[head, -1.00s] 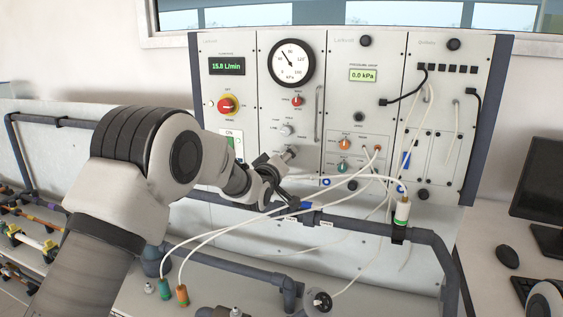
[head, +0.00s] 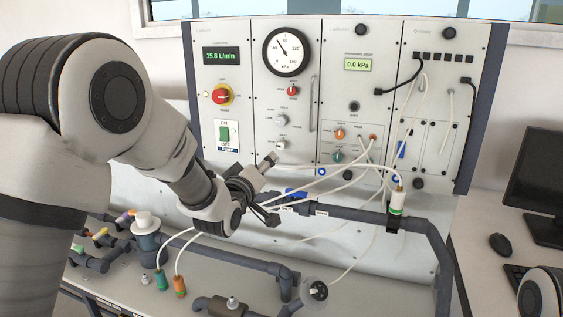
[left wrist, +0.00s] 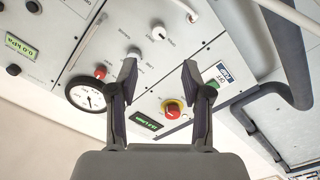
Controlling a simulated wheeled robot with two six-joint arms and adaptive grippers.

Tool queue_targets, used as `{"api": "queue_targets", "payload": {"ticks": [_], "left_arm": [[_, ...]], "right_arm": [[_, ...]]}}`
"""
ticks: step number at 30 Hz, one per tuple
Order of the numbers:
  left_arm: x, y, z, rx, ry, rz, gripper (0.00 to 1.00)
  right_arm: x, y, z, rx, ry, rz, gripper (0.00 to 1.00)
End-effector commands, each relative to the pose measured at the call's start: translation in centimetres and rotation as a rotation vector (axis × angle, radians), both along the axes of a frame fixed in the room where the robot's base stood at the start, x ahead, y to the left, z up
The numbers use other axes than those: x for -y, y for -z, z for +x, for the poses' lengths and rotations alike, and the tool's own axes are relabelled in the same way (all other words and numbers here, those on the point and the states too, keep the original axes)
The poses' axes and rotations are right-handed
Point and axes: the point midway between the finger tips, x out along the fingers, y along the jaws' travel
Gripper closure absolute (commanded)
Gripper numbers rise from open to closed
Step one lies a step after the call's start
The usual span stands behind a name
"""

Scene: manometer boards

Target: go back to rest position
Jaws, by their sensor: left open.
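My left gripper (head: 275,184) is in front of the lower part of the manometer board (head: 228,115). It also shows in the left wrist view (left wrist: 159,70), with its two fingers wide apart and nothing between them. Behind the fingers in that view are the board's gauge (left wrist: 88,96), red knob (left wrist: 172,110) and pump switch (left wrist: 215,83). My right gripper is not in view.
White tubes (head: 335,180) run close to my left gripper, near a grey pipe (head: 350,215). A green-and-white fitting (head: 397,200) stands on the pipe. Green (head: 160,279) and orange (head: 180,286) connectors are below. A monitor (head: 535,175) and mouse (head: 500,244) are at right.

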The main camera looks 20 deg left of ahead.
Motion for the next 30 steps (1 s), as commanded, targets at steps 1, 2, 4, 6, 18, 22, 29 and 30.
{"api": "queue_targets", "payload": {"ticks": [1,2,4,6,18,22,29,30], "left_arm": [[0.0,0.0,0.0,0.000,0.000,0.000,0.51],[0.0,0.1,0.0,-0.002,0.001,0.001,0.51],[0.0,1.1,-0.1,-0.022,-0.001,0.009,0.51],[-0.1,3.8,-0.4,-0.075,-0.001,0.032,0.51],[-0.8,34.1,-15.7,-0.796,0.128,0.351,0.51],[-1.0,41.5,-25.1,-1.054,0.241,0.449,0.51],[-1.0,47.5,-40.8,-1.415,0.478,0.557,0.51],[-1.0,47.8,-42.2,-1.446,0.503,0.565,0.51]], "right_arm": [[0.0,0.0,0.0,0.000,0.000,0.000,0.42],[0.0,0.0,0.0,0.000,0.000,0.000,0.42],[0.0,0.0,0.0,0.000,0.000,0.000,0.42],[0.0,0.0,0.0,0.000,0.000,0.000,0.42],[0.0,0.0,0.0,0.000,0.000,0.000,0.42],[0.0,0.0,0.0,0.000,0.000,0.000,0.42],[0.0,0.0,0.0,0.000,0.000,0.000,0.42],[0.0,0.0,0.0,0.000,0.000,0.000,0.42]]}}
